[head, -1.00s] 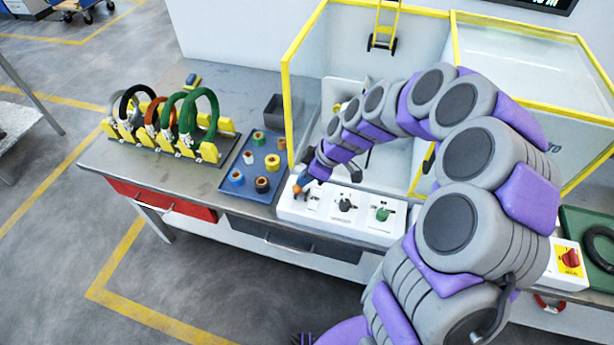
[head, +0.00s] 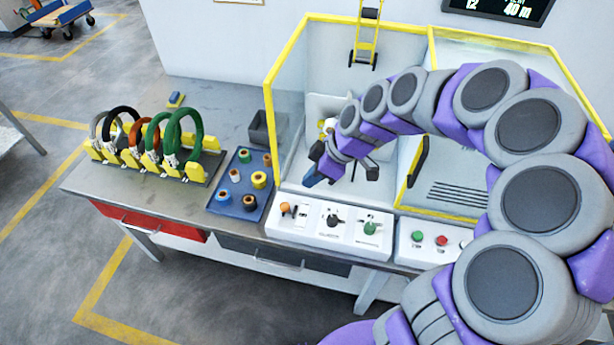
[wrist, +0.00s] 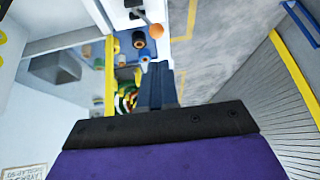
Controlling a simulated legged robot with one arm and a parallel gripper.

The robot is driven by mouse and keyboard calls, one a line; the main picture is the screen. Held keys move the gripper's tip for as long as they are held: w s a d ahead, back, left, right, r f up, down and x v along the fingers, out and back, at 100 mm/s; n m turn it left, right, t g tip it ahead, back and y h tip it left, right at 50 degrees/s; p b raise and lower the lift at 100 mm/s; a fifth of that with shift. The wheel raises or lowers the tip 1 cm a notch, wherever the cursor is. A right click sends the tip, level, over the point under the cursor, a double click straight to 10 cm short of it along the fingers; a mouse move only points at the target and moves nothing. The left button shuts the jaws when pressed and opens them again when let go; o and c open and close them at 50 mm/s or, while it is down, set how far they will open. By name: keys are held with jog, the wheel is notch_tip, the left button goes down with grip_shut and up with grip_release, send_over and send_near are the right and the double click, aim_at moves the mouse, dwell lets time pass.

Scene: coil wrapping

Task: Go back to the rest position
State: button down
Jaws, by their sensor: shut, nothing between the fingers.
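My gripper (head: 313,178) hangs above the white control panel (head: 312,231), in front of the open yellow-framed enclosure, shut and empty. Its dark blue fingers (wrist: 154,92) lie together in the wrist view. The panel carries an orange-tipped switch (head: 287,209), a black knob (head: 334,219) and a green knob (head: 370,226). The gripper is apart from the switch, up and to its right in the head view. An orange ball, seemingly the switch tip (wrist: 156,30), shows beyond the fingers in the wrist view. My arm bends across the right of the head view and hides part of the enclosure.
The yellow-framed enclosure (head: 268,125) stands close around the gripper. A blue tray (head: 222,200) with several tape rolls and a yellow rack of coils (head: 195,170) are to the left. A grey bin (head: 262,130) stands behind the tray. Green and red buttons (head: 441,240) sit right of the panel.

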jog(key=s+d+r+m+g+h, duration=0.1)
jog(key=s+d+m+h, duration=0.1)
jog(key=s+m, duration=0.3)
jog(key=s+d+r+m+g+h, duration=0.1)
jog(key=s+d+m, duration=0.3)
jog(key=s, duration=1)
jog(key=s+d+r+m+h, duration=0.3)
jog(key=s+m, duration=0.2)
jog(key=s, duration=0.5)
jog(key=shift+s+d+m+g, duration=0.2)
jog(key=shift+m+g, duration=0.2)
jog(key=c, duration=1.8)
grip_release()
jog(key=shift+c, duration=0.2)
